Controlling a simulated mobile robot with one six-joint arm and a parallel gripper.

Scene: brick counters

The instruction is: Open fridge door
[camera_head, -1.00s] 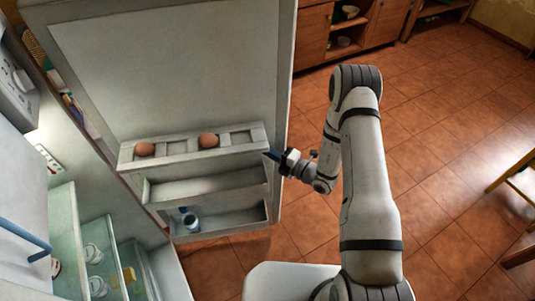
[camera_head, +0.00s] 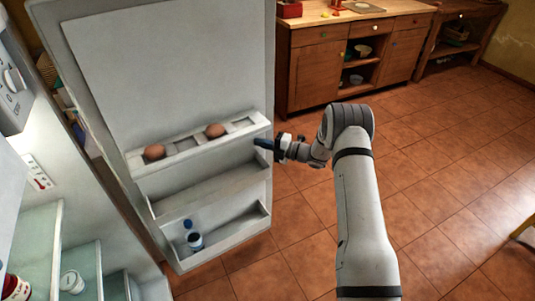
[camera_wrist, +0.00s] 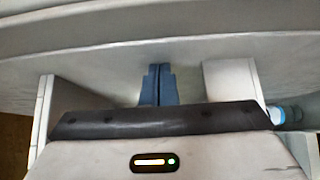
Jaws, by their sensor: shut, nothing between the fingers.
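The fridge door (camera_head: 175,62) stands open in the head view, its inner side facing me. Its shelves hold two eggs in the top rack (camera_head: 192,143) and a small bottle (camera_head: 196,241) in the lowest bin. My gripper (camera_head: 262,143) is shut and empty at the door's right end, by the top and middle shelves. In the wrist view its blue fingers (camera_wrist: 158,85) are together, close to the pale door surface (camera_wrist: 110,65). I cannot tell whether they touch it. The fridge interior (camera_head: 40,235) is exposed at the left.
Wooden cabinets (camera_head: 325,70) stand behind the door at the back. The tiled floor (camera_head: 445,175) to the right is clear. A wooden piece of furniture (camera_head: 527,236) shows at the right edge. Jars (camera_head: 72,281) stand on the fridge shelves.

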